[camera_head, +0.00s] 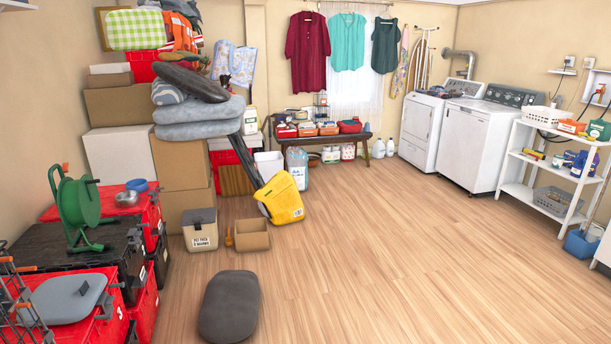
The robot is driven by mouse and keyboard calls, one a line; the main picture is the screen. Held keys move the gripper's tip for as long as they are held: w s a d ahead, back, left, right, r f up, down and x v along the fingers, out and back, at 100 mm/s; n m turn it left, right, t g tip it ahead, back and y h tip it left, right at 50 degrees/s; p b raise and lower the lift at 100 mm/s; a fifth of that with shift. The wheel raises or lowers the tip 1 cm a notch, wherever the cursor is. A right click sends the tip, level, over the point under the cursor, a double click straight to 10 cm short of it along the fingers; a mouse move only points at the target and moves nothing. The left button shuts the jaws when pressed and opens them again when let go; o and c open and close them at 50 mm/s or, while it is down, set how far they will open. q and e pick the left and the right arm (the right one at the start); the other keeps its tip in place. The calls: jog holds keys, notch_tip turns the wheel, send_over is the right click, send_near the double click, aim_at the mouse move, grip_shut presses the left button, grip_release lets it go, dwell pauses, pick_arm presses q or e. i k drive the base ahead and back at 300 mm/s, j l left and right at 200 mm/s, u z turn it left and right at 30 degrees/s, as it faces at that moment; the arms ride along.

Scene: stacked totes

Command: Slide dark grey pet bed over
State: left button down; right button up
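A dark grey, rounded oblong cushion that looks like the pet bed (230,306) lies flat on the wood floor at the bottom centre-left. Its long side runs away from me and nothing rests on it. Another dark grey padded piece (191,81) lies tilted on top of lighter grey cushions (199,118) on the box stack behind. Neither of my grippers shows in the head view.
A lidded pet food bin (200,230) and an open cardboard box (251,235) stand behind the floor cushion. Red totes with a green hose reel (79,208) fill the left side. The floor (390,265) to the right is clear up to the white shelf (545,167).

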aim_at(228, 312)
jog(key=i+l, duration=0.1)
jog(key=i, duration=2.1)
jog(key=j+u, duration=0.05)
jog(key=j, duration=0.05)
